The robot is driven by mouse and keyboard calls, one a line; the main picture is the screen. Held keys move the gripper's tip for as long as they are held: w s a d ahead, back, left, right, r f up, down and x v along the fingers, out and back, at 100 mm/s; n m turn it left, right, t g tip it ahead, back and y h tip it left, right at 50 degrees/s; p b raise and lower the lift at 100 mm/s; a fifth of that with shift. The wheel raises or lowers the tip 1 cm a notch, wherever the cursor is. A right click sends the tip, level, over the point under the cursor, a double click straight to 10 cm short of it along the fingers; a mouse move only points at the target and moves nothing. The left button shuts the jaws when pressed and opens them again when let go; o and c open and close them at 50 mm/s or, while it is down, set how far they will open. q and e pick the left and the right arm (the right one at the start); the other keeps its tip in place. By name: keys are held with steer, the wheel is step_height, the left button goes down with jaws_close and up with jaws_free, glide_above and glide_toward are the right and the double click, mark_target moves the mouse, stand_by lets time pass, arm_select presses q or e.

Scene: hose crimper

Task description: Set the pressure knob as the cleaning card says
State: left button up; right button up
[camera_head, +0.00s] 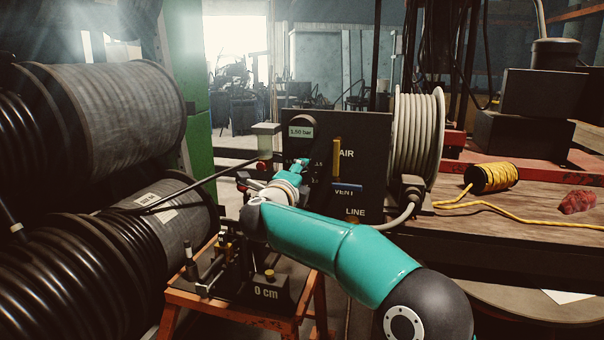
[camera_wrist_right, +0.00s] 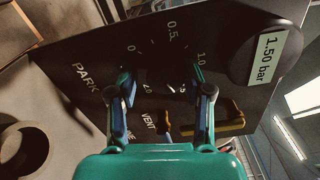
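The black panel (camera_head: 362,140) stands in the middle of the head view, with a display (camera_head: 301,132) reading 1.50 bar. The display also shows in the right wrist view (camera_wrist_right: 270,57). My right gripper (camera_head: 301,165) is at the panel, below the display. In the right wrist view its fingers (camera_wrist_right: 162,78) stand apart on either side of the pressure dial, marked 0, 0.5, 1.0 and 2.0. The dark knob between them is hard to make out; I cannot tell whether they touch it. No readable cleaning card shows. My left gripper is not in view.
A yellow lever (camera_head: 337,160) and a blue lever (camera_head: 347,187) sit on the panel, right of my gripper. Large hose reels (camera_head: 110,115) fill the left. A bench (camera_head: 480,222) with yellow cord (camera_head: 492,178) and a red rag (camera_head: 577,202) is at right. A white sheet (camera_head: 568,297) lies below.

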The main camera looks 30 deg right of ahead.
steer(key=shift+o, duration=0.7)
steer(key=shift+r, duration=0.1)
steer(key=shift+a, duration=0.1)
steer(key=v, duration=1.1)
steer(key=shift+s+a, duration=0.3)
